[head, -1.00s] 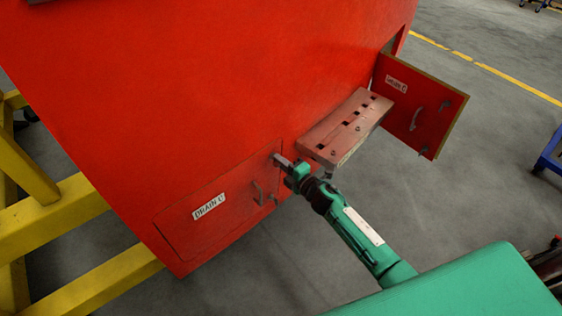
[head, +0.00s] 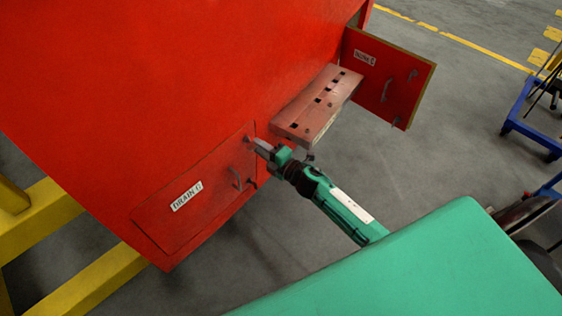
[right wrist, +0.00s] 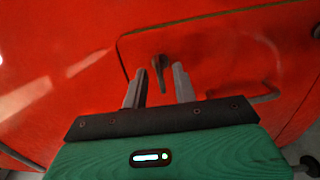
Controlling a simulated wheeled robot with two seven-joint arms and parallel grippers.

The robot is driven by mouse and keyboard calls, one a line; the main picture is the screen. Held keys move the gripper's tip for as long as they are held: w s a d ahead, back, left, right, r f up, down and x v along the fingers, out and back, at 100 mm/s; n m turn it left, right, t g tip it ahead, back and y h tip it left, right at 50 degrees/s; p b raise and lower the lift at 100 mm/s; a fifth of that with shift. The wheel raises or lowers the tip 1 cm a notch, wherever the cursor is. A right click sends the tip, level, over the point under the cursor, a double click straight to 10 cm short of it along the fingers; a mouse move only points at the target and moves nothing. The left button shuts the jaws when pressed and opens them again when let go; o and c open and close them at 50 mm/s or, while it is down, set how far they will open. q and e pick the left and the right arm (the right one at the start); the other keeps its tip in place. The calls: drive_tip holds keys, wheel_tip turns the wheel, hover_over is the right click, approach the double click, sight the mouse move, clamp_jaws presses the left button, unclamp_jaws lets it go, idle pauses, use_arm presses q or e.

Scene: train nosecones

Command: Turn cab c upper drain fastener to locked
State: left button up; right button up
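The cab c drain door (head: 160,222) is a closed red panel labelled DRAIN C at the lower part of the red nosecone. Its upper fastener, a small dark lever, is near its upper right corner. In the right wrist view the fastener (right wrist: 159,66) points nearly straight down, tilted slightly. My right gripper (head: 258,146) is close in front of it. In the right wrist view my right gripper (right wrist: 160,84) is open, with the fastener seen between its fingertips. I cannot tell whether either finger touches it. My left gripper is not in view.
A curved handle (head: 237,180) and a lower fastener (head: 251,184) are on the same door. A slotted reddish step (head: 310,110) juts out just above my right gripper. Another red door (head: 385,85) stands open behind it. A yellow frame (head: 50,225) is at left.

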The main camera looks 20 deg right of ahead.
drive_tip(key=b+v, duration=0.2)
drive_tip(key=v, duration=0.9)
drive_tip(key=shift+b, duration=0.4)
drive_tip(key=shift+s+d+f, duration=0.1)
drive_tip(key=shift+s+d, duration=0.05)
drive_tip(key=s+d+f+m+g+h, duration=0.2)
drive_tip(key=s+f+m, duration=0.2)
drive_tip(key=f, duration=0.7)
drive_tip(key=s+d+f+m+g+h, duration=0.2)
drive_tip(key=s+f+m, duration=0.15)
drive_tip(key=f, duration=0.75)
drive_tip(key=s+d+f+m+g+h, duration=0.2)
drive_tip(key=s+f+m, duration=0.2)
drive_tip(key=f, duration=0.6)
drive_tip(key=s+f+m+g+h, duration=0.1)
drive_tip(key=s+f+m+g, duration=0.35)
drive_tip(key=s+f, duration=0.9)
drive_tip(key=s+a+f+m+g, duration=0.2)
drive_tip(key=s+f, duration=0.2)
drive_tip(key=s, duration=0.6)
drive_tip(key=s+a+f+m+g, duration=0.2)
drive_tip(key=s+a+f+g, duration=0.1)
drive_tip(key=s, duration=0.8)
drive_tip(key=shift+f, duration=0.45)
